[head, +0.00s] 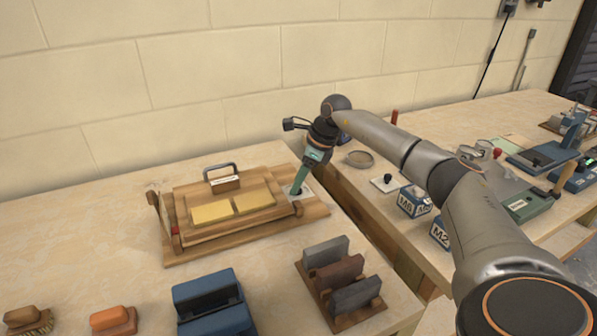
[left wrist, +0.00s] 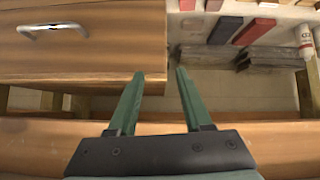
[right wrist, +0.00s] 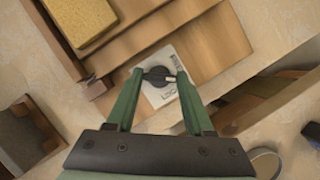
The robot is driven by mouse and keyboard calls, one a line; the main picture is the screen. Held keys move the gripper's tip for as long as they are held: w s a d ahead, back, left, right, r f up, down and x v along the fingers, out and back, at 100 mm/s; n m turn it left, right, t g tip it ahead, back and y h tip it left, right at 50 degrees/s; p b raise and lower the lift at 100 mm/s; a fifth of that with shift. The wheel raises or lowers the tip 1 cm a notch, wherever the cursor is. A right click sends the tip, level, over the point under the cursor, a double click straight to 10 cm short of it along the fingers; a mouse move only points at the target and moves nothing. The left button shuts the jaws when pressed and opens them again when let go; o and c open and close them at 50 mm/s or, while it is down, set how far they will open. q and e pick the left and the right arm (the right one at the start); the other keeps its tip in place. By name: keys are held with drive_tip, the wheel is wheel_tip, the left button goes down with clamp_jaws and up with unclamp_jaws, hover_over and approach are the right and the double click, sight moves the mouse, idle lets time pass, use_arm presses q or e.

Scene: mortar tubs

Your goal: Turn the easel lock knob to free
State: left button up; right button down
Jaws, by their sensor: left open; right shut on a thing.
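The lock knob (right wrist: 158,76) is small and black with a pale pointer, which points right in the right wrist view. It sits on a white label plate (right wrist: 162,95) with printed words, partly covered; one looks like FREE, another like LOCK. The wooden easel (head: 176,256) lies on the left table and bears two yellow pads. My right gripper (right wrist: 157,74) comes down at the easel's right end and is shut on the knob, one green finger each side. My left gripper (left wrist: 160,75) is open and empty, seen only in the left wrist view.
In front of the easel are a blue block-like tool (head: 212,303), a wooden rack (head: 325,308) with several blocks, and two brushes or floats at the left. A gap separates this table from the right one, which holds labelled boxes (head: 413,201). A drawer handle (left wrist: 52,28) shows below.

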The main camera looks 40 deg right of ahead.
drive_tip(key=shift+w+r+n+g+p, duration=0.15)
drive_tip(key=shift+n+g+p, duration=0.15)
drive_tip(key=shift+n, duration=0.7)
drive_tip(key=shift+n+y, duration=0.5)
drive_tip(key=shift+n, duration=0.4)
drive_tip(key=n+g, duration=0.1)
drive_tip(key=n, duration=0.1)
drive_tip(key=shift+n+b, duration=0.3)
drive_tip(key=shift+d+n+g+y, duration=0.1)
drive_tip(key=shift+n+g+y, duration=0.2)
drive_tip(key=shift+n+g, duration=0.15)
use_arm(q)
drive_tip(key=shift+s+f, duration=0.1)
drive_tip(key=shift+s, duration=0.25)
drive_tip(key=shift+a+f, duration=0.1)
use_arm(e)
drive_tip(key=c, duration=0.7)
unclamp_jaws()
use_arm(q)
drive_tip(key=shift+a, duration=0.1)
use_arm(e)
drive_tip(key=shift+o, duration=0.7)
